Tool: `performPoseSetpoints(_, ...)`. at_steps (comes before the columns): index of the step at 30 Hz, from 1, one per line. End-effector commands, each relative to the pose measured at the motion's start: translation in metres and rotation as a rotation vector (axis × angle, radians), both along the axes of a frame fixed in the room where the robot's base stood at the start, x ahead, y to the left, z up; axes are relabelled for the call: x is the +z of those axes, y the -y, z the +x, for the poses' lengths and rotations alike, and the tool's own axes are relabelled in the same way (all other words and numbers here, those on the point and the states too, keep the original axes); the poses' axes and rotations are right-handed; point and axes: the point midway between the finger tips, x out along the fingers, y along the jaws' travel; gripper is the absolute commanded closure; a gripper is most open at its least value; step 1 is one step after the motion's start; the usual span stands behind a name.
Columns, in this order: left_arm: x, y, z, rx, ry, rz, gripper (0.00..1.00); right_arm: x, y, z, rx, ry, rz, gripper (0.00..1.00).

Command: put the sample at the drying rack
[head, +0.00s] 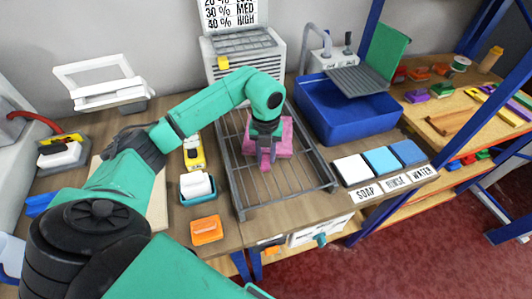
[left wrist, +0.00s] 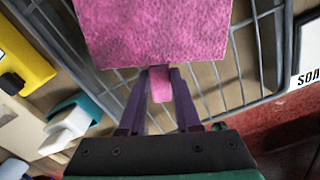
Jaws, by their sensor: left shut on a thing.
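The sample is a pink, fuzzy piece (head: 283,134) over the grey wire drying rack (head: 241,198) in the head view. My left gripper (head: 266,160) points down over the rack. In the left wrist view its two dark fingers (left wrist: 160,84) are shut on a narrow pink part of the sample (left wrist: 150,30). The sample's broad flat part fills the top of that view, with the rack bars (left wrist: 215,65) behind it. I cannot tell whether the sample touches the bars. My right gripper is not in view.
A blue sink basin (head: 345,112) stands right of the rack. White and blue pads (head: 353,169) with labels lie at the front right. An orange sponge (head: 206,230), a teal holder with a white block (head: 197,187) and a yellow device (head: 194,154) stand left of the rack.

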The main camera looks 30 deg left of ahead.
Motion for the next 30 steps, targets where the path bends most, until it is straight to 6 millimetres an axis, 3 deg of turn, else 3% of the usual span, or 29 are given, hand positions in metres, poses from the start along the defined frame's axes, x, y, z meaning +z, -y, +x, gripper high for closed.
performPoseSetpoints(5,-0.003,0.000,0.000,0.000,0.000,0.000,1.00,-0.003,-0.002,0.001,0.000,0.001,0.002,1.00)
performPoseSetpoints(6,-0.003,0.000,0.000,0.000,0.000,0.000,0.61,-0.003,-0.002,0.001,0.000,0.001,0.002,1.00)
performPoseSetpoints(8,-0.002,0.000,0.000,0.000,0.000,0.000,0.38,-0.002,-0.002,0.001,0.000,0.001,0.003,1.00)
performPoseSetpoints(20,0.003,0.000,0.001,0.000,0.001,0.000,0.38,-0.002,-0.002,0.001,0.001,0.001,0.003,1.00)
performPoseSetpoints(23,0.014,0.000,0.001,0.000,0.005,-0.001,0.38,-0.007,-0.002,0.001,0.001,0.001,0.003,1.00)
performPoseSetpoints(30,0.070,0.000,0.002,0.000,0.007,-0.001,0.38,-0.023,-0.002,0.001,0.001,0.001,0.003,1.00)
